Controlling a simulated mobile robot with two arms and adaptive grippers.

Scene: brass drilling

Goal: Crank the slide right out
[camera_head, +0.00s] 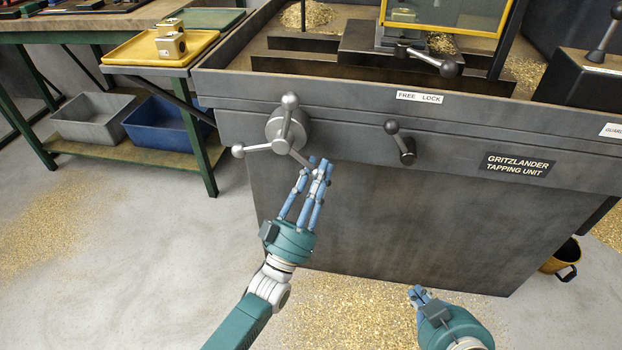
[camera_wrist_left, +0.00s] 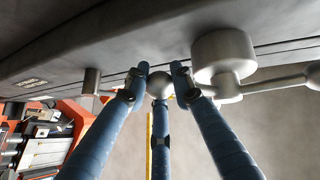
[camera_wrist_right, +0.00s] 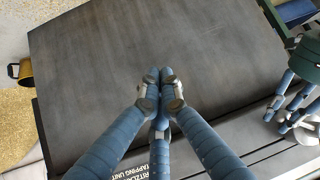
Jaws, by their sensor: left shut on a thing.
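A grey three-armed crank (camera_head: 280,130) with ball knobs sits on the front of the tapping unit. One knob points up, one points left, and one arm points down to the right. My left gripper (camera_head: 320,165) is shut on the ball knob of that lower-right arm. In the left wrist view the fingers close around the knob (camera_wrist_left: 160,84), beside the crank hub (camera_wrist_left: 224,58). My right gripper (camera_head: 418,293) is empty and low in front of the machine. Its fingertips are together in the right wrist view (camera_wrist_right: 161,82). The slide (camera_head: 375,43) is on the machine bed.
A short lever (camera_head: 400,143) sticks out right of the crank, below the FREE LOCK label (camera_head: 420,97). Another lever (camera_head: 430,60) is above. A yellow tray (camera_head: 145,52) with a brass part (camera_head: 170,40) is on the left bench. Floor in front is open, with swarf.

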